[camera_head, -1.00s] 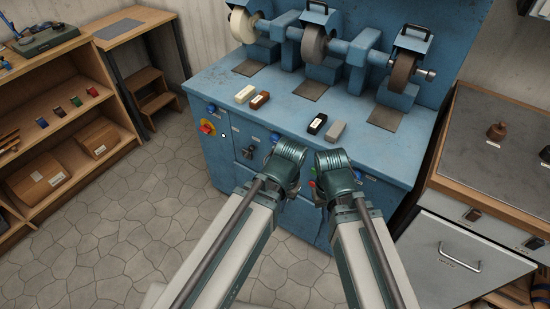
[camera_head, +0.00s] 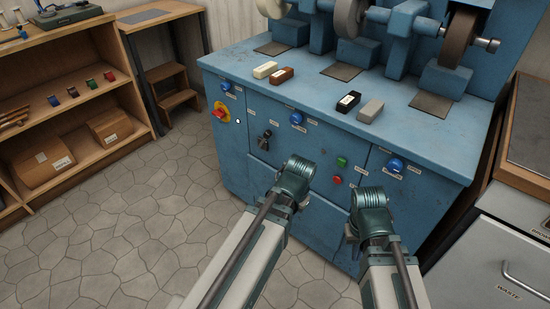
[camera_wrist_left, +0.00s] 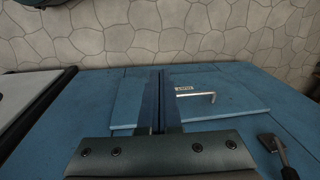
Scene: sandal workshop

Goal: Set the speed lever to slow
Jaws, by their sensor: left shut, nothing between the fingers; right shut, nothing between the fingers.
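The speed lever is probably the small black lever (camera_head: 264,139) on the blue machine's front panel, right of the red-and-yellow switch. In the left wrist view the black lever (camera_wrist_left: 278,152) shows at the lower right, with its far end cut off by the frame. My left gripper (camera_wrist_left: 160,78) is shut and empty in front of the panel, to one side of the lever and apart from it. In the head view, my left wrist hides its fingers. My right gripper (camera_head: 351,236) is shut and empty, low before the cabinet and farther right of the lever.
The blue machine (camera_head: 440,122) carries grinding wheels and several wax bars. Its front has blue knobs (camera_head: 297,118), a green button (camera_head: 342,161), a red button (camera_head: 337,180) and a red-and-yellow switch (camera_head: 221,112). A door handle (camera_wrist_left: 205,96) lies past my left fingers. Floor at left is clear.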

